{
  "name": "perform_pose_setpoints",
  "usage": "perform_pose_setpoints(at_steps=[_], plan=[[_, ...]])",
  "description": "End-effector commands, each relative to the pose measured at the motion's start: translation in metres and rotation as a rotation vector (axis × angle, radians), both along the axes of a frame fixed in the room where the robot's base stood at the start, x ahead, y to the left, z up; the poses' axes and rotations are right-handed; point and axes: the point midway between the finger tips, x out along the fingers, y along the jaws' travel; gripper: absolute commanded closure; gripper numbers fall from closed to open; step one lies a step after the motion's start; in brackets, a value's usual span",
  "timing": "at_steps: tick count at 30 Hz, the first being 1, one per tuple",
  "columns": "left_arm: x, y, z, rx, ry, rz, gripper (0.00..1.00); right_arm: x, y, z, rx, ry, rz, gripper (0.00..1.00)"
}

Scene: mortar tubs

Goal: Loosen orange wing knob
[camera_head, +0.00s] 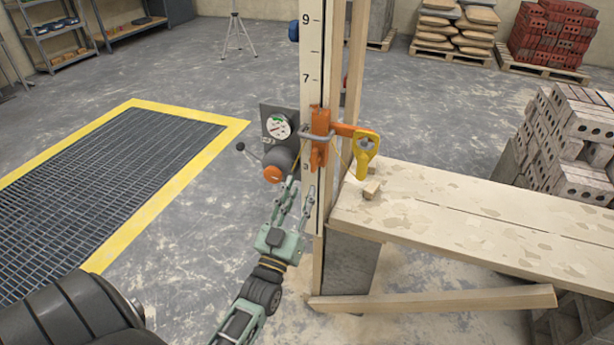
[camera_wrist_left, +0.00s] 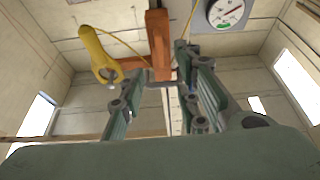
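An orange upright piece (camera_head: 320,140), which looks like the wing knob, sits on the front of the numbered post (camera_head: 311,50). A grey metal loop crosses it. An orange arm runs right from it to a yellow handle (camera_head: 366,150). My left gripper (camera_head: 301,187) is open and empty, pointing up just below the orange piece. In the left wrist view, the orange piece (camera_wrist_left: 158,45) shows above and between the open fingers (camera_wrist_left: 163,78), apart from them as far as I can tell. The yellow handle (camera_wrist_left: 95,50) is left there. My right gripper is not in view.
A round gauge (camera_head: 277,127) and a grey cylinder with an orange cap (camera_head: 273,174) stand close left of the post. A plank bench (camera_head: 450,215) with a small wood block (camera_head: 372,190) is on the right. A floor grate (camera_head: 100,190) lies left.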

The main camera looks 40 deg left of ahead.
Motion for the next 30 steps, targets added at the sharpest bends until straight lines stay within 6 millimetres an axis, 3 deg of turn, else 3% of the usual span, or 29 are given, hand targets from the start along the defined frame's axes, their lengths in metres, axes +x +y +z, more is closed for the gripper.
perform_pose_setpoints(at_steps=[3,8,26,29,30], plan=[[-0.017,-0.004,-0.008,0.000,0.002,0.000,0.70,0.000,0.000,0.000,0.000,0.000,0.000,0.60],[-0.029,-0.007,-0.012,0.000,0.000,0.000,0.70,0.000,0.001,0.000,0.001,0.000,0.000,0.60],[-0.030,-0.008,-0.014,0.000,0.003,-0.001,0.70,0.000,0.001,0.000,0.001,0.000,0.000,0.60],[-0.027,-0.012,-0.033,-0.008,0.049,-0.011,0.70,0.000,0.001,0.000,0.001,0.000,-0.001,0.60],[-0.025,-0.015,-0.048,-0.014,0.086,-0.020,0.70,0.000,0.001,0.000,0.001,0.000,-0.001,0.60]])
